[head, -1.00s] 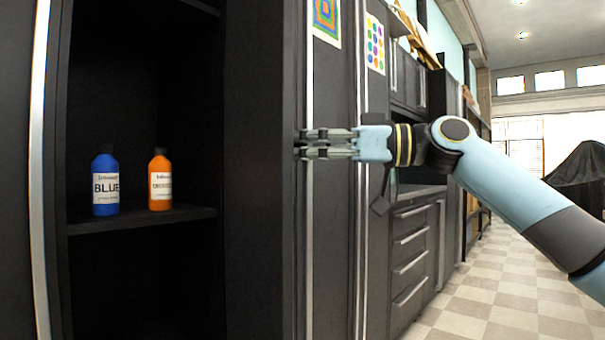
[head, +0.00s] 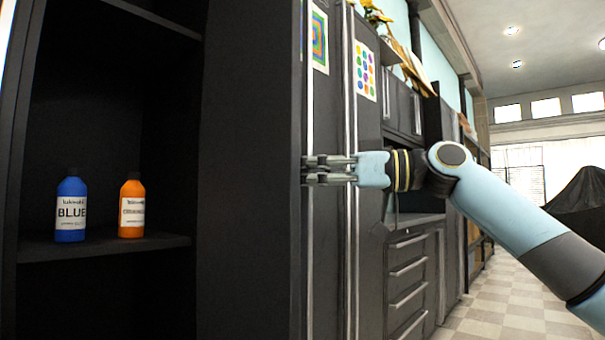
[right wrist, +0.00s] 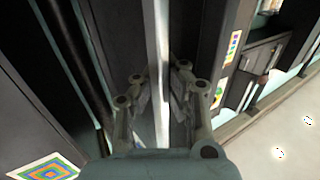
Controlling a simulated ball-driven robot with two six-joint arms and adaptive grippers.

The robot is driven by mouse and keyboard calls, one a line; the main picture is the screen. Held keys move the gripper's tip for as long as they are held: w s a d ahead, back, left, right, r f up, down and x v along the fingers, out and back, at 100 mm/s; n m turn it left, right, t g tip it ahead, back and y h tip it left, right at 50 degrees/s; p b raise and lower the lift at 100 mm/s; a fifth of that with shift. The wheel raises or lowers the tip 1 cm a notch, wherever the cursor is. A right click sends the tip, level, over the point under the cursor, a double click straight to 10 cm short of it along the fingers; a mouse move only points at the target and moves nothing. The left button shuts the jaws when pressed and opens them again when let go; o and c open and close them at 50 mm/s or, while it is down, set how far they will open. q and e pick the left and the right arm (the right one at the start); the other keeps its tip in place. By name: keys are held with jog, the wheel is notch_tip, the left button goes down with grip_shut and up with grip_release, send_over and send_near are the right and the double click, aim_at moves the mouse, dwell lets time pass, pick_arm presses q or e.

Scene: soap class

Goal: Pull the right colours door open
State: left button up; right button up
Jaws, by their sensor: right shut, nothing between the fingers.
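The colours cupboard stands open on the left of the head view, with a blue bottle (head: 71,212) and an orange bottle (head: 132,208) on its shelf (head: 105,248). A tall dark panel (head: 250,180), which looks like the swung-out right door, stands right of the shelf. My right gripper (head: 308,170) is at the panel's outer edge, by a vertical silver handle strip (head: 309,260). Its fingers are shut and empty. In the right wrist view the gripper (right wrist: 160,95) has a pale vertical bar (right wrist: 157,45) at its fingers; contact is unclear. My left gripper is out of view.
More dark cupboard doors with silver handles and colourful posters (head: 365,70) stand beyond the gripper. Drawers (head: 405,275) are farther right. The checkered floor (head: 485,305) is open at lower right. A black covered object (head: 580,210) stands at the far right.

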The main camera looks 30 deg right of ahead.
aim_at(308, 111)
jog(key=o, duration=0.4)
jog(key=shift+s+d, duration=0.3)
jog(key=shift+o, duration=1.4)
jog(key=shift+w+a, duration=0.15)
jog(key=shift+r, duration=0.1)
notch_tip(308, 111, up, 10)
jog(key=shift+f, duration=0.1)
